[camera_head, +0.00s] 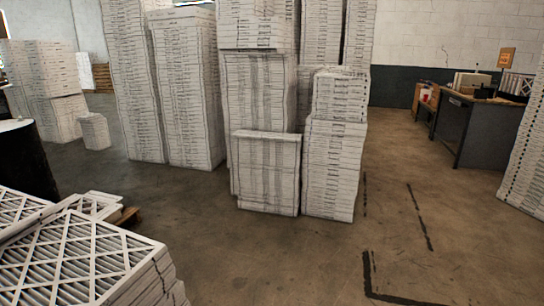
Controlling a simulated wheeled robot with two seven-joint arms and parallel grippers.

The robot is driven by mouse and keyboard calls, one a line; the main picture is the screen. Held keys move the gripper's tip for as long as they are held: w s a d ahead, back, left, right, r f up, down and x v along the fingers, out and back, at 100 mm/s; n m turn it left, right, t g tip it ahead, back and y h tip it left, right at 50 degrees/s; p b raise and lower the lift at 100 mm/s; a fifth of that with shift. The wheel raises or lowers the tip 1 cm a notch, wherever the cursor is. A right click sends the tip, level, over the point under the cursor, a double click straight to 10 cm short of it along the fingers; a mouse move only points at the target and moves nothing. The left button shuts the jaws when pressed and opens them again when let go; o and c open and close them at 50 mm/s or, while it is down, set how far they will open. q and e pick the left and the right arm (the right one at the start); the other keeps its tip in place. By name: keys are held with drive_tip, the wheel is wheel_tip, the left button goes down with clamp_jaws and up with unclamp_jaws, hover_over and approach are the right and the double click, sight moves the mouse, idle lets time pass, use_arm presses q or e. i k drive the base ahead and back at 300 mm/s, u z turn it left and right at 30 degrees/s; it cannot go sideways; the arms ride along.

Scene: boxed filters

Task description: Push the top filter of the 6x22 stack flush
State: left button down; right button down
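Several tall stacks of white boxed filters stand on the floor. One pair of stacks (187,90) is left of centre, and others (258,95) rise behind the middle. A shorter stack (332,165) stands right of centre, with a slightly offset upper block (340,96). A wide filter block (266,172) stands in front of it to the left. In the near left corner, filters with lattice faces (75,262) lie in a stack, with upper ones lying unevenly. I cannot read any size marking, so I cannot tell which stack is 6x22. Neither gripper is in view.
A dark rounded object (22,165) stands at the left edge. More stacks (48,80) and a small one (95,131) are at the back left. A dark desk (483,130) is at the back right; another stack (526,150) is at the right edge. The centre-right floor is clear, with black markings.

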sight(280, 137)
drive_tip(key=z, duration=0.3)
drive_tip(key=i, duration=1.8)
drive_tip(key=z, duration=0.25)
drive_tip(key=i, duration=2)
drive_tip(key=u, duration=0.5)
drive_tip(key=i, duration=1.45)
drive_tip(key=u, duration=0.25)
